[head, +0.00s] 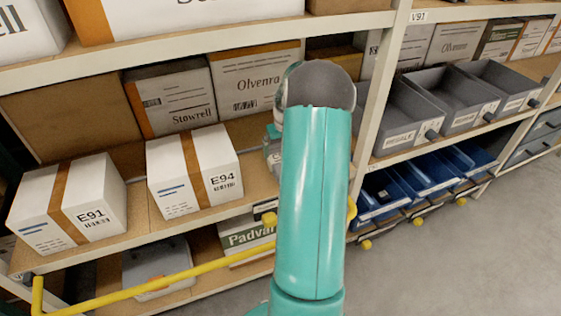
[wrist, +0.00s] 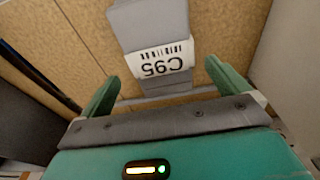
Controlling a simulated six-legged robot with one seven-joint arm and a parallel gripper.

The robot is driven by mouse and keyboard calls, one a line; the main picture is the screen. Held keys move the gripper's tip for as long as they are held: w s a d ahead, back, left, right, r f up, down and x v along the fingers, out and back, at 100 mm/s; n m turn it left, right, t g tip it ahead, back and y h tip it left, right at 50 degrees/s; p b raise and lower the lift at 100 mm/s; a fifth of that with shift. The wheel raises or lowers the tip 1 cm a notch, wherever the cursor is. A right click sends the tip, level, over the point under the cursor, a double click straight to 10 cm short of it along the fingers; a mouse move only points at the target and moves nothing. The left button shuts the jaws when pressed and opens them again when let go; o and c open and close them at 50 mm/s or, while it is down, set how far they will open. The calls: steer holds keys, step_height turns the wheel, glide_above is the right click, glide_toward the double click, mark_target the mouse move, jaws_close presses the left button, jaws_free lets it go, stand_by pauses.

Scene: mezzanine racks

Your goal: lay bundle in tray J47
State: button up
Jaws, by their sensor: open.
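In the wrist view my gripper (wrist: 163,72) is open, its two green fingers spread. A grey block-shaped item (wrist: 150,22) with a white label reading C95, upside down in the picture, lies on the wooden shelf ahead, its near end around the gap between the fingertips. I see no contact with the fingers. I cannot tell whether this item is the bundle. In the head view my teal arm reaches into the middle shelf and hides my gripper. A little grey shows left of the arm. No label reading J47 is legible in either view.
White boxes E91 (head: 88,200) and E94 (head: 194,172) with brown bands stand left of my arm. Grey bins (head: 446,96) sit on the right rack, with blue trays (head: 420,180) below. A yellow bar (head: 160,283) crosses low in front. Grey floor (head: 470,260) is clear at right.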

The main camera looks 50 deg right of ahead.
steer(key=f, duration=0.6)
steer(key=shift+w+d, duration=0.15)
steer(key=shift+w, duration=0.2)
steer(key=shift+r, duration=0.1)
steer(key=c, duration=0.9)
